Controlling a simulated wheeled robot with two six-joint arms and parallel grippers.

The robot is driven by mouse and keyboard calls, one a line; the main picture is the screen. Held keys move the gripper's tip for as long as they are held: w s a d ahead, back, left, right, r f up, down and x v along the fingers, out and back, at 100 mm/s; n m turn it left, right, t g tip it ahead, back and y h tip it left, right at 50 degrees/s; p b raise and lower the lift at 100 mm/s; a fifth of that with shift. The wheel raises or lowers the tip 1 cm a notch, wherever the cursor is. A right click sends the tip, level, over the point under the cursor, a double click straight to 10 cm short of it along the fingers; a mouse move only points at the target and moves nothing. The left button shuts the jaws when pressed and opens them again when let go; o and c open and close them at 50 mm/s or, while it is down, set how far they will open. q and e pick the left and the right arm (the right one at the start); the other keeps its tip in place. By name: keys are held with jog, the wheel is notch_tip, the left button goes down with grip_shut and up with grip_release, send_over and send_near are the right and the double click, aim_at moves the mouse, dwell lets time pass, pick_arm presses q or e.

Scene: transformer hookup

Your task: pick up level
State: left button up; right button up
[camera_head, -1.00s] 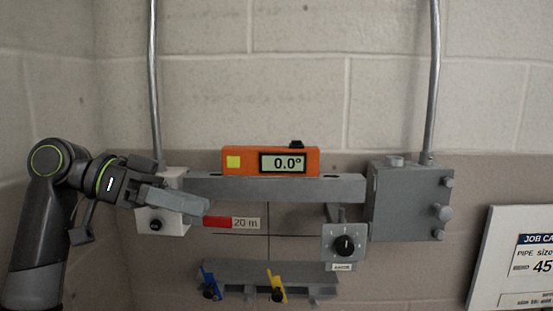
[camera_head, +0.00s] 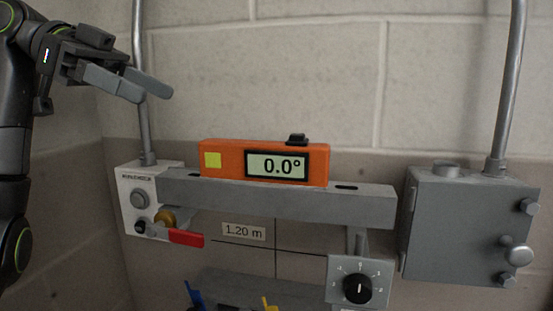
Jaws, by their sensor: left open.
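The level (camera_head: 222,159) is an orange box with a yellow square, a display reading 0.0° and a black knob on top. It rests on the grey horizontal bar (camera_head: 290,205) in the middle of the head view. My left gripper (camera_head: 160,92) is at the upper left, above and to the left of the level and apart from it. Its grey fingers are open and empty, pointing right and a little down. My right gripper is not in view.
A white box (camera_head: 131,190) with buttons and a red lever (camera_head: 186,238) is at the bar's left end. A grey box (camera_head: 450,225) stands at the right. Vertical pipes (camera_head: 510,80) rise from both. A dial (camera_head: 358,288) hangs below. The wall above the level is clear.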

pick_arm(q)
jog(key=p, duration=0.1)
send_near(254, 142)
jog(key=p+x, duration=0.1)
jog(key=x, duration=0.2)
jog(key=shift+s+d, duration=0.1)
jog(key=shift+d, duration=0.15)
jog(key=shift+s+d+f, duration=0.15)
jog(key=shift+d+f, duration=0.15)
jog(key=shift+d, duration=0.1)
jog(key=shift+d+p, duration=0.2)
jog(key=shift+p, duration=0.2)
jog(key=p+x, duration=0.2)
jog(key=x, duration=0.2)
jog(key=shift+d, duration=0.15)
jog(key=shift+d+f, duration=0.2)
jog(key=shift+d, duration=0.05)
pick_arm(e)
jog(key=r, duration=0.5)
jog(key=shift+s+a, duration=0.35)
pick_arm(q)
jog(key=shift+a, duration=0.15)
